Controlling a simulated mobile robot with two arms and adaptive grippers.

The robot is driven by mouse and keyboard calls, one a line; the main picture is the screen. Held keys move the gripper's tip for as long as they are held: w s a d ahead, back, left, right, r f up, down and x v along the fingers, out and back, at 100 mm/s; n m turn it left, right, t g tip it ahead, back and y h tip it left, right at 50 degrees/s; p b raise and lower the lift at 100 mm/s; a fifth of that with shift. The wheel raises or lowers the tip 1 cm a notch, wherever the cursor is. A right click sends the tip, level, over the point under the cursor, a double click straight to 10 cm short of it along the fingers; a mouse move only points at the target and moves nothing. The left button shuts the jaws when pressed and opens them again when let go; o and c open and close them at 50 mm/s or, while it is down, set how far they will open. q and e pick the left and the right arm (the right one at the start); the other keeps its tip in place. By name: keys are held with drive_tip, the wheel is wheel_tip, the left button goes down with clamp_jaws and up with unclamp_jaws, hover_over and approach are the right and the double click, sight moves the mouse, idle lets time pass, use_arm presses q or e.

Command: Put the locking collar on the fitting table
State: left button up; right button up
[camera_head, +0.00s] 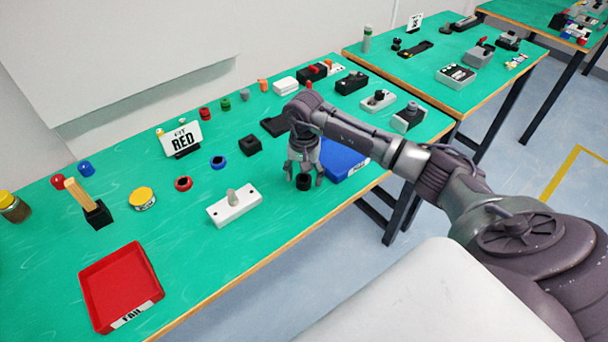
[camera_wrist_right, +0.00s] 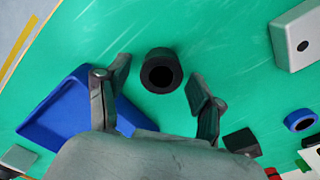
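A black collar (camera_head: 304,183), a short hollow cylinder, sits on the green table (camera_head: 285,215) near its front edge. My right gripper (camera_head: 304,176) is directly over it, pointing down. In the right wrist view the collar (camera_wrist_right: 160,70) lies between the spread fingers of the gripper (camera_wrist_right: 160,90), with a gap on both sides, so the gripper looks open. Its open bore faces the camera. My left gripper is not in view.
A blue tray (camera_head: 342,160) is close beside my right gripper. A white block with a peg (camera_head: 234,205) stands to the left. Red ring (camera_head: 183,184), blue ring (camera_head: 218,162) and black block (camera_head: 250,146) lie further left. A red FAIL tray (camera_head: 122,287) is at the front left.

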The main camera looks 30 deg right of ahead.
drive_tip(key=shift+r+p, duration=0.25)
drive_tip(key=shift+p, duration=0.05)
drive_tip(key=shift+r+b, duration=0.3)
drive_tip(key=shift+r, duration=0.05)
wheel_tip(320, 180, up, 11)
drive_tip(key=b, duration=0.2)
drive_tip(key=shift+b, duration=0.3)
